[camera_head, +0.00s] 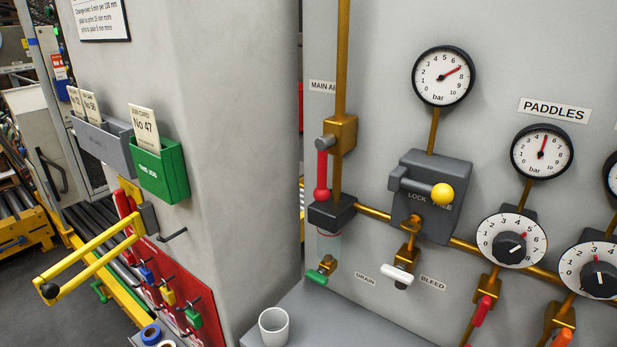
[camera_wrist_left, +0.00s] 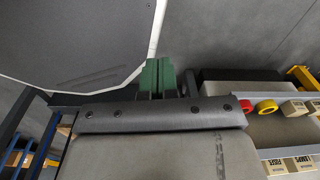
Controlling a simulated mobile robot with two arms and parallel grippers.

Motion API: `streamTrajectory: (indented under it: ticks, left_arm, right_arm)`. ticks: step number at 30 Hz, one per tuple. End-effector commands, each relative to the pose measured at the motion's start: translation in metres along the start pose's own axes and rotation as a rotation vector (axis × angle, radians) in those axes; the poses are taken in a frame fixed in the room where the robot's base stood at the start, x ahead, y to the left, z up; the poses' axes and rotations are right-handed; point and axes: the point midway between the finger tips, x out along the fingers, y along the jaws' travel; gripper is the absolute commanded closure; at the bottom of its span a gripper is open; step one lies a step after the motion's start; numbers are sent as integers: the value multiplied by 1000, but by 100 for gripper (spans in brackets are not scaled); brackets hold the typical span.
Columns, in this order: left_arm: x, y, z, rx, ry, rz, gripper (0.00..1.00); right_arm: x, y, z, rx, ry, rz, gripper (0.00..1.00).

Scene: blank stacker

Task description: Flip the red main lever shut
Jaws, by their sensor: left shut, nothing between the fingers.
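The red main lever (camera_head: 321,175) shows in the head view, left of the vertical brass pipe. It hangs down from a grey pivot on the brass valve (camera_head: 342,133), in line with the pipe. The label (camera_head: 322,87) above it reads "MAIN AI", with its end behind the pipe. My left gripper (camera_wrist_left: 158,66) shows in the left wrist view as two green fingers side by side, shut and empty. It is not in the head view and is away from the lever. My right gripper is not in view.
Right of the lever are a grey lock box (camera_head: 432,190) with a yellow knob, a bar gauge (camera_head: 443,76) and dials. A white cup (camera_head: 274,325) stands on the grey ledge below. A pillar with a green card holder (camera_head: 160,170) and a yellow frame (camera_head: 90,258) stands at left.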

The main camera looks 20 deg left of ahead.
Motion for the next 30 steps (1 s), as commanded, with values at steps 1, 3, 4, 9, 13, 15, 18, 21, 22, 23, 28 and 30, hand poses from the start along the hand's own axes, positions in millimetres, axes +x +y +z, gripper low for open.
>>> streamTrajectory:
  ticks: [1,3,4,9,13,15,18,21,22,23,28,30]
  left_arm:
    - [0,-1,1,0,-2,-1,100]
    - [0,-2,2,1,-3,-2,100]
    - [0,-2,3,1,-5,-3,100]
    - [-9,-4,-12,-2,7,-5,100]
    - [-37,-4,-56,-8,37,-5,100]
    - [-63,-5,-88,-13,56,-6,100]
    - [-108,-7,-130,-19,80,-7,100]
    - [-147,-9,-159,-24,97,-8,100]
    - [-157,-9,-166,-25,102,-8,100]
    - [-168,-10,-172,-26,106,-8,100]
    - [-223,-12,-200,-32,132,-8,100]
    - [-245,-12,-212,-35,146,-5,100]
  right_arm:
    - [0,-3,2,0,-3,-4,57]
    - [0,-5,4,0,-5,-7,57]
    - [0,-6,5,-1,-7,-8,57]
    - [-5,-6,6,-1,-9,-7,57]
    - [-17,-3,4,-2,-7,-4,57]
    - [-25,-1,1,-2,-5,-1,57]
    - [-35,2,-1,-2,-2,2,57]
    - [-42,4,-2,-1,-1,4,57]
    - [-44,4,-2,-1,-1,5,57]
    - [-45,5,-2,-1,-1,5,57]
    - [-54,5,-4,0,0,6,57]
    - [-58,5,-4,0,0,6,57]
